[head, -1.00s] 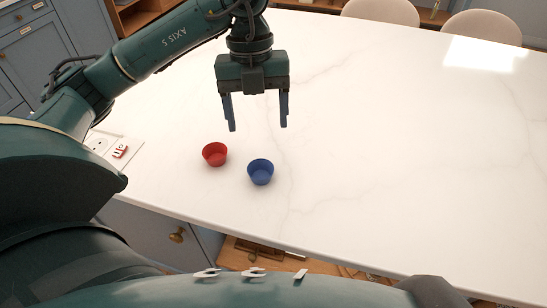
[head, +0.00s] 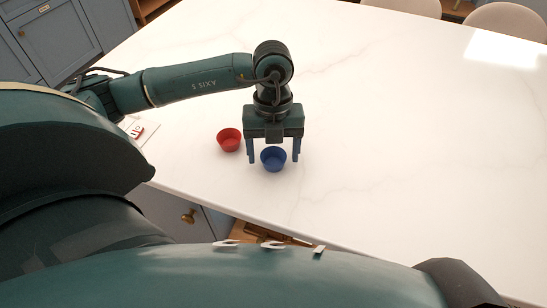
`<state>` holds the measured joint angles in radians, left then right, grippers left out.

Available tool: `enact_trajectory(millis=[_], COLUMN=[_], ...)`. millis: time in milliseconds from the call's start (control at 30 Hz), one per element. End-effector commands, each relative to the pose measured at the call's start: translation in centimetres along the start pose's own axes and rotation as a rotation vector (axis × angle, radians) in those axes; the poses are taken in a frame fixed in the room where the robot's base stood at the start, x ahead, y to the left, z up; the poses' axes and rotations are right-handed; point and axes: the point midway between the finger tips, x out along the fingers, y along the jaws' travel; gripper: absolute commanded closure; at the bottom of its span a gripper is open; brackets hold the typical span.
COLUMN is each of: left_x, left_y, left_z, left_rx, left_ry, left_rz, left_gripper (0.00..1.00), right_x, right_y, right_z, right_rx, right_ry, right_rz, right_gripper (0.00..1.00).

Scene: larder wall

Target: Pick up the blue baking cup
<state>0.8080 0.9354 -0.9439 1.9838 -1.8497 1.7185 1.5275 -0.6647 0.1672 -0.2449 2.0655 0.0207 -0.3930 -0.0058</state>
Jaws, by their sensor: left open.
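The blue baking cup (head: 273,160) stands upright on the white marble counter in the head view. My left gripper (head: 274,160) is open, its fingers pointing down on the left and right of the blue cup. Whether the fingers touch the cup I cannot tell. A red baking cup (head: 229,140) stands upright just to the left of the gripper, apart from the blue cup. My right gripper is not in view.
The white counter (head: 400,130) is clear to the right and behind. A small red and white item (head: 137,132) lies at the counter's left edge. The near edge, with a drawer knob (head: 188,215) below, is close to the cups. Pale chairs (head: 505,22) stand beyond.

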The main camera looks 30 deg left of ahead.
Motion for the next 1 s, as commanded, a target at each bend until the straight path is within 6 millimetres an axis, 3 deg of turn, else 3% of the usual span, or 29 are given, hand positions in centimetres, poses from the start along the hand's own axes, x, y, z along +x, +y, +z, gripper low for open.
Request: enact_trajectory(millis=[267,800,1000], left_x=[0.56,0.51,0.49], left_y=[-0.01,-0.01,-0.01], left_z=[-0.02,-0.02,-0.01], left_rx=[0.001,0.001,0.001], left_ry=[0.0,0.0,0.0], left_rz=[0.0,0.0,-0.001], left_gripper=[0.28,0.7,0.72], right_x=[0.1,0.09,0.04], right_y=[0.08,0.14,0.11], right_z=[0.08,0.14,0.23], right_rx=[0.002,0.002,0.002], right_ry=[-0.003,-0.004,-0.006], right_rz=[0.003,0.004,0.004], right_gripper=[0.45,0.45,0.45])
